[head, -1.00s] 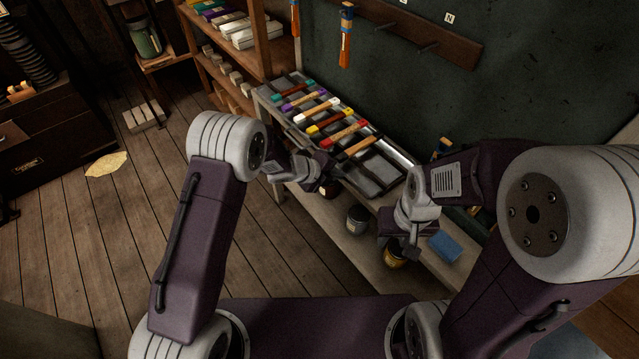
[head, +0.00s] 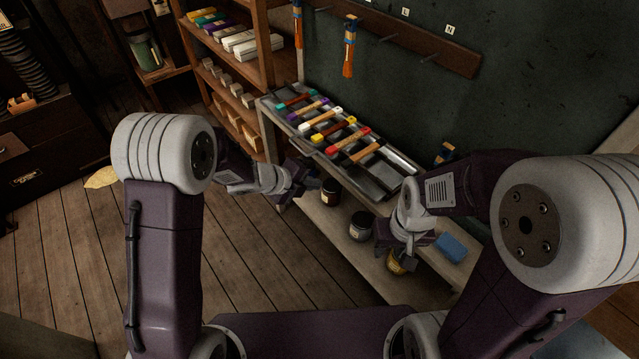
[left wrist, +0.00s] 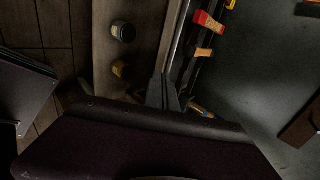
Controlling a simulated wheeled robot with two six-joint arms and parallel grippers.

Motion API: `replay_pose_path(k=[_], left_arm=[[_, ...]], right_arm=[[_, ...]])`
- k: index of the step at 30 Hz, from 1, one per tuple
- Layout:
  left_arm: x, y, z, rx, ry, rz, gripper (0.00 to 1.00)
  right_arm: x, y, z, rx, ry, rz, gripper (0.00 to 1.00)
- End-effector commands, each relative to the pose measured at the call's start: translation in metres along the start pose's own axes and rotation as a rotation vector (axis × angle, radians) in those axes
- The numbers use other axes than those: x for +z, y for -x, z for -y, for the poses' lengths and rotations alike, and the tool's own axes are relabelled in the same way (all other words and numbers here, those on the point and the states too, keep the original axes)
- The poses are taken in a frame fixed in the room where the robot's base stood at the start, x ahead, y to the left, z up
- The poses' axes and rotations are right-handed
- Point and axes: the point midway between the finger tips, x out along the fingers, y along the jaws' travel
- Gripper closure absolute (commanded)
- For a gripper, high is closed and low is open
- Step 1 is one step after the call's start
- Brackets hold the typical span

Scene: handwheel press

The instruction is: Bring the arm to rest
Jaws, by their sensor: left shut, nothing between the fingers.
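My left arm is bent, with its pale elbow at the left of the head view and its forearm reaching toward the workbench. My left gripper (head: 312,180) is beside the near long edge of the tray (head: 384,174). Its dark fingers also show in the left wrist view (left wrist: 163,91), closed together with nothing between them. My right gripper (head: 392,238) hangs low over the bench's lower shelf, near a yellowish jar (head: 397,264). Its fingers are small and dark, so their opening is unclear.
The tray holds several brushes with coloured ends; its near-right slot is empty. A dark jar (head: 330,192), a grey can (head: 361,227) and a blue block (head: 452,246) stand on the lower shelf (head: 340,240).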

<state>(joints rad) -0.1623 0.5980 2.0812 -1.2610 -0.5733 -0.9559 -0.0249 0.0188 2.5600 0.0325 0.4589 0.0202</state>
Motion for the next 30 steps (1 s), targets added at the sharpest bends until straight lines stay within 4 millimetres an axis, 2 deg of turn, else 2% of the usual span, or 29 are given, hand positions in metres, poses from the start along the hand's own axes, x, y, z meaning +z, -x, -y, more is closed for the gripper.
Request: replay_pose_path(k=[8,10,11,13,15,17,18,20,21,23,24,27,30], left_arm=[[0.001,0.001,0.000,0.000,0.002,0.002,1.00],[0.008,0.008,0.007,-0.016,-0.003,0.021,1.00],[0.013,0.013,0.014,-0.030,-0.008,0.035,1.00],[0.025,0.040,0.034,-0.074,0.001,0.090,1.00],[0.049,0.077,0.039,-0.101,0.150,0.227,1.00],[0.071,0.110,0.021,-0.092,0.408,0.368,1.00],[0.078,0.131,0.000,-0.079,0.610,0.455,1.00],[0.078,0.158,-0.039,-0.055,0.942,0.570,1.00],[0.069,0.172,-0.067,-0.035,1.167,0.635,1.00],[0.045,0.187,-0.106,0.009,1.492,0.717,1.00],[0.025,0.193,-0.128,0.044,1.685,0.762,1.00],[-0.022,0.199,-0.165,0.144,2.056,0.854,1.00],[-0.052,0.203,-0.179,0.210,2.292,0.928,1.00]], right_arm=[[0.000,0.000,0.000,0.000,0.000,0.000,0.64],[0.000,0.000,0.000,0.000,0.000,0.000,0.64],[0.000,0.000,0.000,0.000,0.000,0.000,0.64],[0.000,0.000,0.000,0.000,0.000,0.000,0.64],[0.000,0.000,0.000,0.000,0.000,0.000,0.64],[0.000,0.000,0.000,0.000,0.000,0.000,0.64],[0.000,0.000,0.000,0.000,0.000,0.000,0.64],[0.000,0.000,0.000,0.000,0.000,0.000,0.64],[0.000,0.000,0.000,0.000,0.000,0.000,0.64],[0.000,0.000,0.000,0.000,0.000,0.000,0.64],[0.000,0.000,0.000,0.000,0.000,0.000,0.64],[0.000,0.000,0.000,0.000,0.000,0.000,0.64],[0.000,0.000,0.000,0.000,0.000,0.000,0.64]])
